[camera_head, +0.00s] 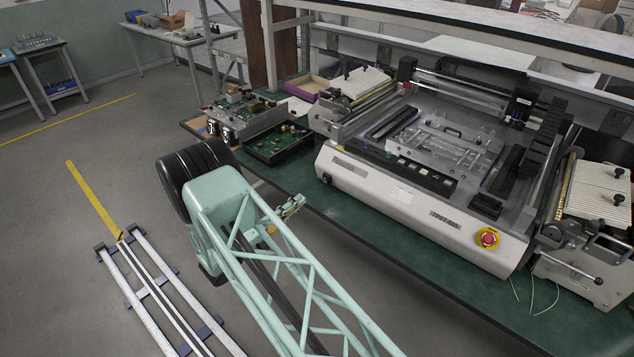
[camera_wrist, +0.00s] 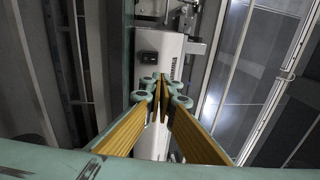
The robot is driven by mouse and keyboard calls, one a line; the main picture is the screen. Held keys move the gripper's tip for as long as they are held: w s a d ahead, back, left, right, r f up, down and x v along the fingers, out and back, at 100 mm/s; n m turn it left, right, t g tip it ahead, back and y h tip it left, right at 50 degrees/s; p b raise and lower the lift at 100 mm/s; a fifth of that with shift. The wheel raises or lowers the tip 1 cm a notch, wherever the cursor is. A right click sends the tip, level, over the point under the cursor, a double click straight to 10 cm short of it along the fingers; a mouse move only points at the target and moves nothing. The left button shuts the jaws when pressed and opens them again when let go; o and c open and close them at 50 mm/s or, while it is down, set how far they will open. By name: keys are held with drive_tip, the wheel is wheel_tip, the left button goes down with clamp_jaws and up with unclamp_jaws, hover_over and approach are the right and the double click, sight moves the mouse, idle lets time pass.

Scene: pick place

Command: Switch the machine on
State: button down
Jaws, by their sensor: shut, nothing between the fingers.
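The machine (camera_head: 415,195) is a long, pale benchtop unit on the green bench. A small black rocker-like switch (camera_head: 326,178) sits low at the left end of its front panel. In the wrist view a black switch (camera_wrist: 148,60) shows on the pale panel, just beyond and left of the fingertips. I cannot tell its on or off position. My gripper (camera_head: 297,203) is in front of the machine's left end, apart from the switch in the head view. In the wrist view its yellow fingers (camera_wrist: 162,85) are closed together and empty.
A red stop button on a yellow base (camera_head: 487,238) is at the right of the front panel. Circuit boards (camera_head: 278,143) lie on the bench left of the machine. A slanted plate unit (camera_head: 590,190) stands at its right. The floor left of my arm has white rails (camera_head: 155,290).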

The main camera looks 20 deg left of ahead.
drive_tip(key=shift+s+a+f+n+t+y, duration=0.15)
drive_tip(key=shift+s+a+f+n+y, duration=0.2)
drive_tip(key=shift+a+f, duration=0.2)
drive_tip(key=shift+s+a+f+n+t+y, duration=0.15)
drive_tip(key=shift+s+a+f+n+y, duration=0.1)
drive_tip(key=shift+a+f+n, duration=0.25)
drive_tip(key=shift+r, duration=0.1)
drive_tip(key=b, duration=0.2)
approach(325, 174)
drive_tip(key=shift+x, duration=2.7)
drive_tip(key=shift+w+r+p, duration=0.1)
drive_tip(key=shift+r+p, duration=0.05)
drive_tip(key=shift+p, duration=0.2)
drive_tip(key=shift+w+r+g+p, duration=0.25)
drive_tip(key=shift+g+p, duration=0.15)
drive_tip(key=shift+p, duration=0.05)
drive_tip(key=shift+f, duration=0.25)
drive_tip(key=shift+v, duration=0.75)
drive_tip(key=s+a+r+p, duration=0.1)
drive_tip(key=s+a, duration=0.1)
drive_tip(key=s, duration=0.3)
drive_tip(key=s+a+r, duration=0.1)
drive_tip(key=s+a, duration=0.1)
drive_tip(key=s, duration=0.4)
drive_tip(key=shift+s+a+r+p, duration=0.15)
drive_tip(key=shift+s+r+p, duration=0.05)
drive_tip(key=shift+r+p, duration=0.15)
